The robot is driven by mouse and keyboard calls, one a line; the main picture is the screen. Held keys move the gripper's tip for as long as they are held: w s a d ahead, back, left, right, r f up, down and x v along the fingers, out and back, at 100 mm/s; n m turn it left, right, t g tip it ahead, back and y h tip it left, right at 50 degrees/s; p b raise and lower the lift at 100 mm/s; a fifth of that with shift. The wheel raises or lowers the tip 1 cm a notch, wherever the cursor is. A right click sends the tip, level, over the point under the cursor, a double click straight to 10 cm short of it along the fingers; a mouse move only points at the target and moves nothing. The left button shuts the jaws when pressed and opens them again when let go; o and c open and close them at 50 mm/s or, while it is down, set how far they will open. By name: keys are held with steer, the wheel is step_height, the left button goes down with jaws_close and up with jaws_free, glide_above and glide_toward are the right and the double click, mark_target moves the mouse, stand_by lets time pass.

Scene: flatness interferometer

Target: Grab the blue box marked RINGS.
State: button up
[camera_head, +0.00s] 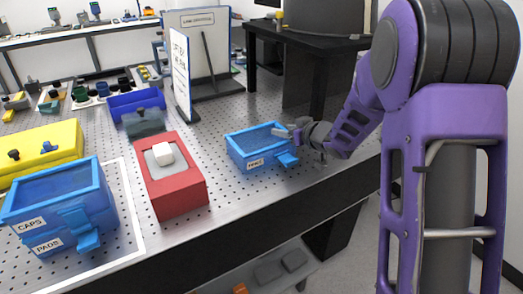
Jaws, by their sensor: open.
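A blue box (244,152) with a dark top stands on the perforated metal table. It has a small white label on its front, too small to read for sure, and a blue latch or tab at its front right. My gripper (284,133) is open at the right rim of this box, coming in from the right. Its fingertips overlap the box's upper right edge in the picture; I cannot tell whether they touch it. A bigger blue box (88,205) at the left carries labels reading CAPS and PADS.
A red block (178,198) with a white cube on top stands between the two blue boxes. An upright white panel (181,75) stands behind. The table's front edge is close to the box.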

steer(key=shift+c, duration=0.2)
jaws_close()
stand_by(1.3)
